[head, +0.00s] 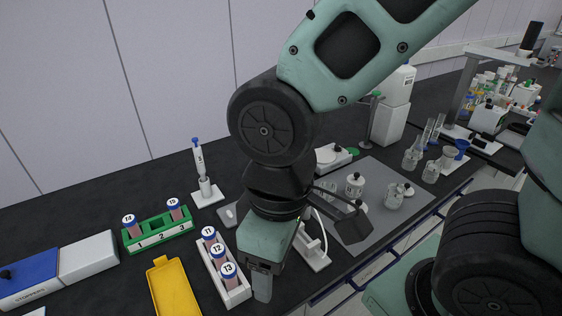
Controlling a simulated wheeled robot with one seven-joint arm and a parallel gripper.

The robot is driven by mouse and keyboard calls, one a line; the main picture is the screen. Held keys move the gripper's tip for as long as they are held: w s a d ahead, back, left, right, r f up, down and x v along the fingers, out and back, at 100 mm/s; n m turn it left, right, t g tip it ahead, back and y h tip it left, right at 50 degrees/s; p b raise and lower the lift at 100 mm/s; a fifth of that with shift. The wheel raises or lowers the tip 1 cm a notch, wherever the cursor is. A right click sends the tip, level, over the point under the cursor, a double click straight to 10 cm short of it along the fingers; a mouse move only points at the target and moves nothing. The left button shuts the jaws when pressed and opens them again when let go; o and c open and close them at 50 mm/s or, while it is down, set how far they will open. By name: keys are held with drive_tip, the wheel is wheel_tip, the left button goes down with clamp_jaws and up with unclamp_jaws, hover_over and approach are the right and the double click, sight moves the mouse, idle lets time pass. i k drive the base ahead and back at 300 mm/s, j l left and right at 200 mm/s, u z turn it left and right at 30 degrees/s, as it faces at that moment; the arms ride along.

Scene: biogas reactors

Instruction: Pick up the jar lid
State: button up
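On the grey mat, a glass jar (354,187) has a pale lid with a dark knob on top. To its right, a small pale round piece that looks like a jar lid (406,190) is at a second glass jar (393,199); I cannot tell whether it rests on the jar or lies behind it. My gripper (262,290) points down at the front, just right of the white tube rack and well left of the jars. Its fingers overlap from this side, so their opening is hidden. No held object shows.
The white rack (236,294) holds tubes 11, 12 and 13. A green rack (160,234), a yellow tray (174,288) and a pipette stand (204,190) are to the left. Beakers (411,158) stand right of the mat. The grey mat (372,234) has bare room at its front.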

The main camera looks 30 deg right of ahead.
sight(410, 191)
drive_tip(key=k+z, duration=0.15)
drive_tip(key=z, duration=1.3)
